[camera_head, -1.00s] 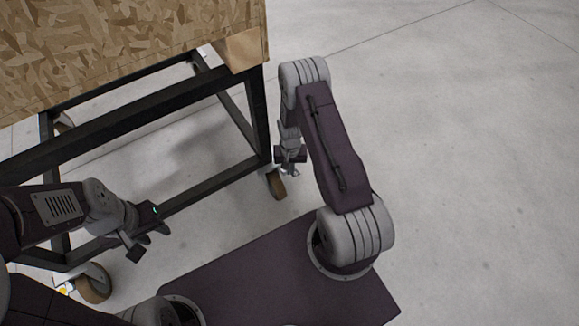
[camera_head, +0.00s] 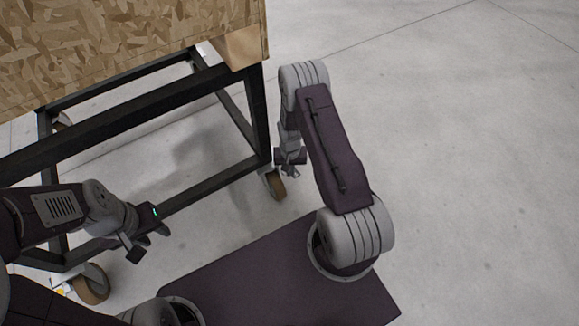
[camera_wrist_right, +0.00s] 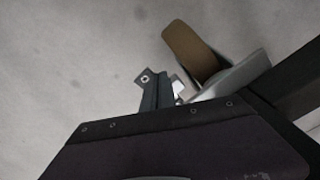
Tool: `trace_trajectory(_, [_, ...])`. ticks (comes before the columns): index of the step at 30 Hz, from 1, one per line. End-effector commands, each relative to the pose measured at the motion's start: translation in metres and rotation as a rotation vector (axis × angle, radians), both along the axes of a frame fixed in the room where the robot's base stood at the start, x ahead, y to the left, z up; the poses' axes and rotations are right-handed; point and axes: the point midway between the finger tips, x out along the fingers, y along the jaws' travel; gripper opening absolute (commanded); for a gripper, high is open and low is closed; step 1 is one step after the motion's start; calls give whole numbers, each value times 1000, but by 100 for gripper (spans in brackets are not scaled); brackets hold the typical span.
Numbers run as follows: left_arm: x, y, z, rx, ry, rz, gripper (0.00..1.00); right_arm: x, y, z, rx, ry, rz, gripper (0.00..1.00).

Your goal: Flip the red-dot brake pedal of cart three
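The cart has a wood-chip board body (camera_head: 130,45) on a black frame (camera_head: 110,120). One caster with a brown wheel (camera_head: 275,184) stands under its near right leg. In the right wrist view that brown wheel (camera_wrist_right: 190,48) shows with its grey bracket (camera_wrist_right: 232,80). No red dot or clear brake pedal shows. My right gripper (camera_head: 291,167) is beside this caster, just above and right of it in the picture; its finger gap is unclear. My left gripper (camera_head: 150,243) is open and empty, right of the other near caster (camera_head: 92,284).
A small yellow mark (camera_head: 61,292) shows by the near left caster. The black frame's lower bars run close to both grippers. The grey concrete floor (camera_head: 460,160) is clear to the right.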

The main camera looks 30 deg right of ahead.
Motion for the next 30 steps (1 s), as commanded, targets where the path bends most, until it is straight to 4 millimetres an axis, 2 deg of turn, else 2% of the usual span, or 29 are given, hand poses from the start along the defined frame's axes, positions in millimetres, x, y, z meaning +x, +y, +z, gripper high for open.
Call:
trace_trajectory(16, [0,0,-2,0,0,0,36,0,0,-5,0,-1,0,0])
trace_trajectory(30, [0,0,42,0,0,0,36,0,0,41,0,0,0,0])
